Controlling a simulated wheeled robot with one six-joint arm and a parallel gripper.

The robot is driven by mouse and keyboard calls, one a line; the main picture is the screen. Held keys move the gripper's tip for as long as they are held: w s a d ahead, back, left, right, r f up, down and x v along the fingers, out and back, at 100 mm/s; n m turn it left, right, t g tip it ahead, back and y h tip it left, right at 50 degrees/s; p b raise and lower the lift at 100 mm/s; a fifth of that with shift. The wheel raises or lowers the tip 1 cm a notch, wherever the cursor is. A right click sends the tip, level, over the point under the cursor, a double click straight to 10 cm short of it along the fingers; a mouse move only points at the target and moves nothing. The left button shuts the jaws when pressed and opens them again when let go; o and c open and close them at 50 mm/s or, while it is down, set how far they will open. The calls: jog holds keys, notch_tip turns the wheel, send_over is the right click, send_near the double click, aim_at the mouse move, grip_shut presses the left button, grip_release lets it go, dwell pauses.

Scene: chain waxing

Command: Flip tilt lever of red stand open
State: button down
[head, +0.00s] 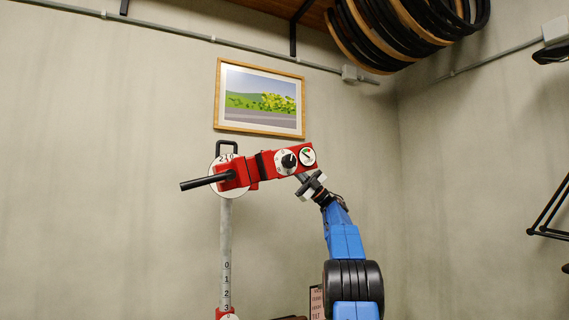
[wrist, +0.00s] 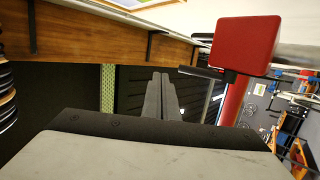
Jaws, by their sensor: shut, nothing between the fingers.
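The red stand's head (head: 235,178) sits on a grey numbered post (head: 226,245), with a round white dial behind it. A black lever (head: 203,182) sticks out to the left, tilted slightly down; I cannot tell for sure if it is the tilt lever. The red arm runs right to two round dials (head: 287,161). My gripper (head: 302,178) is just below the dial end; contact cannot be told. In the wrist view its fingers (wrist: 162,97) are shut and empty. A red block (wrist: 247,45) with a thin black bar (wrist: 203,72) is right of the fingertips, apart from them in the picture.
A framed picture (head: 260,98) hangs on the wall behind the stand. Several wheel rims (head: 405,25) hang at the upper right. A black frame (head: 550,215) juts in at the right edge. The space left of the stand is clear.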

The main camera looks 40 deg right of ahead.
jog(key=s+d+f, duration=0.1)
jog(key=s+d, duration=0.2)
jog(key=d, duration=0.3)
jog(key=shift+d, duration=0.3)
jog(key=shift+f, duration=0.1)
